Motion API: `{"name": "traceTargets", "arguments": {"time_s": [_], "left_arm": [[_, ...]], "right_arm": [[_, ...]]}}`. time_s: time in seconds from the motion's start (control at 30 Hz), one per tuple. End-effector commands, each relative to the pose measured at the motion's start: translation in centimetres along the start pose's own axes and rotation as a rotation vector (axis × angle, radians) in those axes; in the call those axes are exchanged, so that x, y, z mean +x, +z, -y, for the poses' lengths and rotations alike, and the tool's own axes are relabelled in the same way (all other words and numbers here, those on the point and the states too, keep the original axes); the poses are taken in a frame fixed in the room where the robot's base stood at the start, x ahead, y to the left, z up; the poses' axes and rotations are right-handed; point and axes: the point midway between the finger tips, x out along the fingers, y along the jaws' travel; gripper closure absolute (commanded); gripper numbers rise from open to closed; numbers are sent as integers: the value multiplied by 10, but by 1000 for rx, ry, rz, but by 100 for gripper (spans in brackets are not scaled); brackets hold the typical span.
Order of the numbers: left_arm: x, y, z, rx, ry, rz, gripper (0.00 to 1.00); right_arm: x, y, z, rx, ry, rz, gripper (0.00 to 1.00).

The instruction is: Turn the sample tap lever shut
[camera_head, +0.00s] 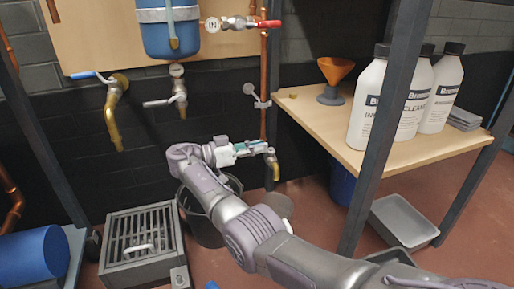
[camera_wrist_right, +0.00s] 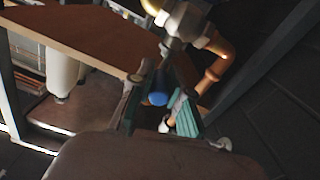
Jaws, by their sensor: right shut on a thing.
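The sample tap (camera_head: 274,168) is on the copper pipe beside the wooden bench, its brass spout pointing down. My right gripper (camera_head: 250,148) is at this tap from the left. In the wrist view, the right gripper (camera_wrist_right: 160,104) has its teal-padded fingers shut on the blue-ended lever (camera_wrist_right: 157,99), with one finger on each side. The tap's metal body (camera_wrist_right: 186,22) and brass elbow show just beyond the fingertips. The gripper hides most of the lever in the head view, so its exact angle is hard to tell. My left gripper is out of view.
A dark bucket (camera_head: 204,232) stands below, partly behind my right arm. The bench (camera_head: 330,128) on the right holds white bottles (camera_head: 368,105) and an orange funnel (camera_head: 335,70). A dark post (camera_head: 385,125) stands in front of it. Another brass tap (camera_head: 112,112) hangs at left.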

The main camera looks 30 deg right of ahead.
Motion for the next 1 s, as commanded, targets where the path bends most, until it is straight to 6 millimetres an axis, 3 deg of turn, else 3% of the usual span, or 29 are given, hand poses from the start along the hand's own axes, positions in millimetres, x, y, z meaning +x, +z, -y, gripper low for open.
{"name": "traceTargets", "arguments": {"time_s": [0.17, 0.2, 0.37, 0.73, 1.0], "left_arm": [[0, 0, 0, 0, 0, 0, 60], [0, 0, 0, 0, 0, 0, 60], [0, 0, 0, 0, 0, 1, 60], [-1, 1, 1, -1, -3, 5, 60], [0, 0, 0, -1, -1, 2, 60]], "right_arm": [[0, 0, 1, 1, -6, 0, 100], [-1, -1, 1, 1, -6, 0, 81], [0, -1, 1, 1, -5, 0, 58], [0, -7, -1, 3, -2, 0, 58], [0, -55, -10, 7, -3, 0, 58]]}}
